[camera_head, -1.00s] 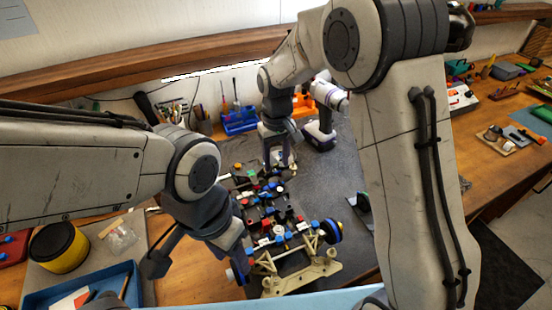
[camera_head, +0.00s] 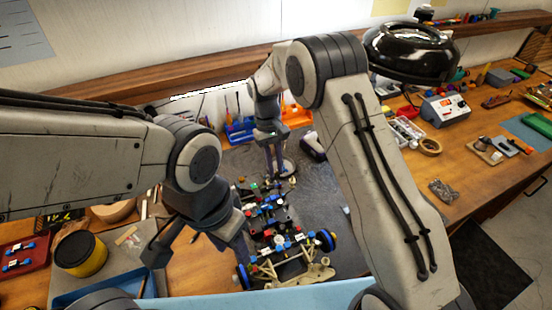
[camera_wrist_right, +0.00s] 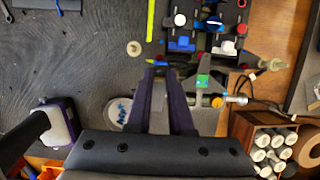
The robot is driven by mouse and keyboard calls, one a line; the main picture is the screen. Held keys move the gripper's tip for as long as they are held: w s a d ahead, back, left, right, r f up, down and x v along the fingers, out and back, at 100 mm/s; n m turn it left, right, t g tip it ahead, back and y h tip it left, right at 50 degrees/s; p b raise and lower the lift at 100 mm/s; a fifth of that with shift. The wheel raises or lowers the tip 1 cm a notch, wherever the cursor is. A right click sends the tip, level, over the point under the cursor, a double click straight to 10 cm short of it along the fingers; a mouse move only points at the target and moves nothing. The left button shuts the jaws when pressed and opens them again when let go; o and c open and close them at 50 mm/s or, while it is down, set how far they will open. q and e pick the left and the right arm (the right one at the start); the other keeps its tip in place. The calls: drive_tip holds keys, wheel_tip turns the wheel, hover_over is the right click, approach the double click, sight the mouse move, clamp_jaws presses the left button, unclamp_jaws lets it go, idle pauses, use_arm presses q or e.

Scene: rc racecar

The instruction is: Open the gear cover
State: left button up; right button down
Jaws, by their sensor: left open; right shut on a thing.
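The car chassis (camera_head: 268,235), with red, blue and black parts and blue-rimmed wheels, lies on the dark mat in the head view. Its far end shows at the top of the right wrist view (camera_wrist_right: 205,45). I cannot make out the gear cover for certain. My right gripper (camera_head: 274,172) points down at the far end of the chassis. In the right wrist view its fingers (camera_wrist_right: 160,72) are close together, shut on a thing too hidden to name. My left gripper (camera_head: 200,252) is open beside the chassis's near left side, with nothing visible between its fingers.
A pale round disc (camera_wrist_right: 118,112) lies on the mat beside my right fingers. A power drill (camera_head: 313,147) stands behind my right arm. A yellow tub (camera_head: 80,253) and blue tray (camera_head: 120,281) are at the left. A box of white-capped bottles (camera_wrist_right: 268,145) is near.

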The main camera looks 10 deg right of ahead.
drive_tip(key=shift+w+a+r+g+p, duration=0.15)
drive_tip(key=shift+w+r+g+p, duration=0.3)
drive_tip(key=shift+g+p, duration=0.4)
use_arm(q)
drive_tip(key=shift+r, duration=1.4)
use_arm(e)
drive_tip(key=shift+w+a+r+g+h, duration=0.15)
drive_tip(key=shift+w+g+h, duration=0.2)
drive_tip(key=shift+g+h, duration=0.25)
drive_tip(key=shift+r, duration=0.1)
drive_tip(key=c, duration=0.8)
unclamp_jaws()
drive_tip(key=shift+g, duration=0.25)
